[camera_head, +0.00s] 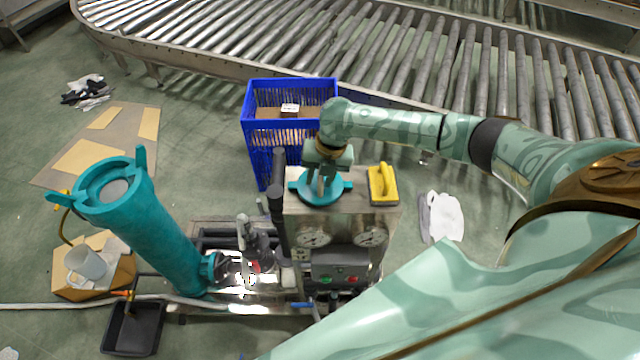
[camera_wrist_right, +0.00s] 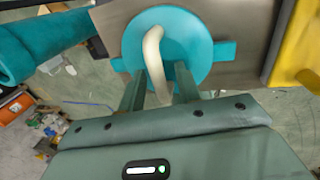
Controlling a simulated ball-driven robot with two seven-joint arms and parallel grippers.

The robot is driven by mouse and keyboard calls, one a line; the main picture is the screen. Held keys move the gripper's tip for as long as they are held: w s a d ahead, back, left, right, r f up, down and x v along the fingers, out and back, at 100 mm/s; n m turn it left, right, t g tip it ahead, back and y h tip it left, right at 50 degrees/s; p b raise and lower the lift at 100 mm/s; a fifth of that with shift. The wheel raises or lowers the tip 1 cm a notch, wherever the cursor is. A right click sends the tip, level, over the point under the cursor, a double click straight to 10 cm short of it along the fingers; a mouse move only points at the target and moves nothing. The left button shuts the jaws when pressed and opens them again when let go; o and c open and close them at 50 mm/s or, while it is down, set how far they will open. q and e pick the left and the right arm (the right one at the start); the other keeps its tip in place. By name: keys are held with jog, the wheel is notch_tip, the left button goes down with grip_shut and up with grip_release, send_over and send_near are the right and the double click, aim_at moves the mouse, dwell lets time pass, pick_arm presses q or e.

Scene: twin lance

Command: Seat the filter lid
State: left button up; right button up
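The filter lid (camera_head: 299,190) is a teal disc with side tabs, lying flat on top of the metal cabinet (camera_head: 348,219). In the right wrist view the lid (camera_wrist_right: 197,43) shows a pale bent handle (camera_wrist_right: 153,52). My right gripper (camera_head: 323,180) is directly above the lid and partly hides it. In the wrist view its two fingers (camera_wrist_right: 158,80) are apart, one on each side of the handle's lower part, with gaps visible. The teal filter housing (camera_head: 153,232) leans at the left, its round top uncovered, with upright lugs. My left gripper is not in view.
A blue crate (camera_head: 262,150) stands behind the cabinet. Gauges and pipes sit in front and between cabinet and housing. A roller conveyor (camera_head: 420,60) crosses the back.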

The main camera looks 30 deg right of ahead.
jog(key=shift+c, duration=0.3)
grip_shut()
jog(key=shift+r, duration=0.1)
jog(key=shift+r, duration=0.1)
